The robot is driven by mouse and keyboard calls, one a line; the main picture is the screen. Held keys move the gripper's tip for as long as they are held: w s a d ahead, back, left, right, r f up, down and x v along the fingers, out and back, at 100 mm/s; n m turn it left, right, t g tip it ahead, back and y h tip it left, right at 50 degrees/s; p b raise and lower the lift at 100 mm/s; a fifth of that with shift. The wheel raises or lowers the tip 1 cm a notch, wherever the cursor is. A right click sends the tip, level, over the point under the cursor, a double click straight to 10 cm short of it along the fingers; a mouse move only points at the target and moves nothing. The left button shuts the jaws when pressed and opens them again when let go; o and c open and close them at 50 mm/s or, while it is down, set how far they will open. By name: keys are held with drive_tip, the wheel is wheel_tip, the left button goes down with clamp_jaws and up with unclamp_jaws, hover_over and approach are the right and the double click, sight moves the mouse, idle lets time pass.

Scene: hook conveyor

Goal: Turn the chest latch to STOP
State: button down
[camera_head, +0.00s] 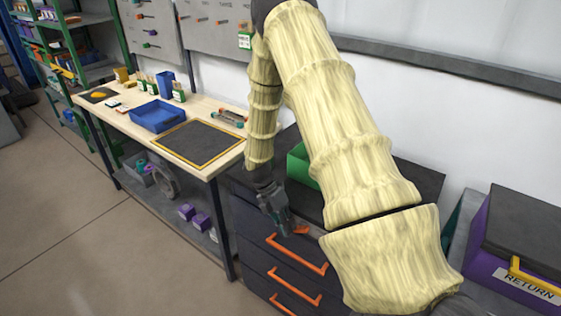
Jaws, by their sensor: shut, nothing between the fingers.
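A dark drawer chest (252,246) stands below my arm, with several orange bar handles on its front. A small orange piece (301,229), which looks like the latch, shows at the top front edge of the chest. My gripper (288,229) is shut and empty, pointing down right beside this orange piece. I cannot tell whether they touch. No STOP marking is readable, and the latch's turn cannot be made out. My arm hides part of the chest's top and its right front.
A green bin (300,166) sits on the chest top behind my gripper. A wooden workbench (190,161) with a blue tray (158,116) stands to the left. A purple box (487,275) labelled RETURN stands at the right. Open floor (60,220) lies at the left.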

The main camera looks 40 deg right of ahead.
drive_tip(key=shift+w+f, duration=0.1)
drive_tip(key=shift+f, duration=0.35)
drive_tip(key=shift+p, duration=0.35)
drive_tip(key=w+a+r+b, duration=0.1)
drive_tip(key=w+r, duration=0.8)
drive_tip(key=w, duration=0.1)
drive_tip(key=shift+w+a+r, duration=0.15)
drive_tip(key=shift+w+a, duration=0.05)
drive_tip(key=shift+a, duration=0.1)
idle(0.3)
idle(0.5)
